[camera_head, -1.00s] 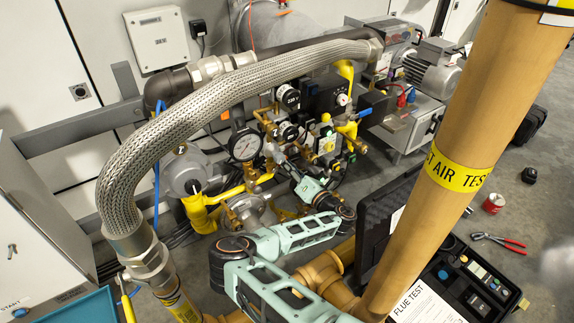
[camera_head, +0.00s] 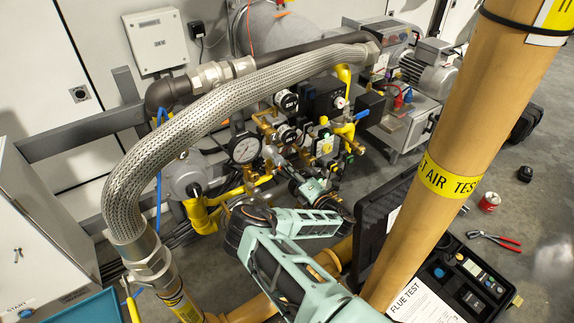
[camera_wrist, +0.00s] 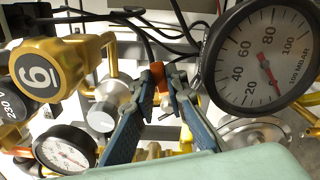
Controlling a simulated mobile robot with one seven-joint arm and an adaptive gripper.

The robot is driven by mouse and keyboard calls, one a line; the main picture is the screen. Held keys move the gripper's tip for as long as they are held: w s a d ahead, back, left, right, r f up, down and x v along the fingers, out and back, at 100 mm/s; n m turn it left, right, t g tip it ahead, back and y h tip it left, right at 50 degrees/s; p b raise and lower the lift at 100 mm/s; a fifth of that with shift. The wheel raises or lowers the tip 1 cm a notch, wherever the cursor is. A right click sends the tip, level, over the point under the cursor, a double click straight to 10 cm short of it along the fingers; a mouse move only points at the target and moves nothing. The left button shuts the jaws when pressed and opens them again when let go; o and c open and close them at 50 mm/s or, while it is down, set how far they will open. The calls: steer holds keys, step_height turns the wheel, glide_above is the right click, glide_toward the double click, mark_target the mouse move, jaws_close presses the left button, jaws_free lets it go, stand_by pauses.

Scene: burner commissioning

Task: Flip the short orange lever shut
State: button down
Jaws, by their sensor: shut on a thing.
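In the head view, my gripper is among the brass and yellow fittings right of the dial gauge, too small and covered to make out the lever there.
A large pressure gauge (camera_wrist: 265,55) is close on the right in the wrist view, and a brass knob (camera_wrist: 62,68) on the left. A smaller gauge (camera_wrist: 67,150) is lower left. In the head view, a braided hose (camera_head: 205,110) arches over the fittings, and a tan pipe (camera_head: 450,140) stands right.

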steer(key=shift+d+f+m+p, duration=0.15)
steer(key=shift+f+m, duration=0.25)
steer(key=shift+m, duration=0.55)
steer(key=shift+a+f+m+p, duration=0.1)
steer(key=shift+f+m+p, duration=0.2)
steer(key=shift+m, duration=0.65)
steer(key=shift+f, duration=0.1)
steer(key=c, duration=2.2)
jaws_free()
steer(key=shift+c, duration=0.2)
steer(key=shift+o, duration=0.2)
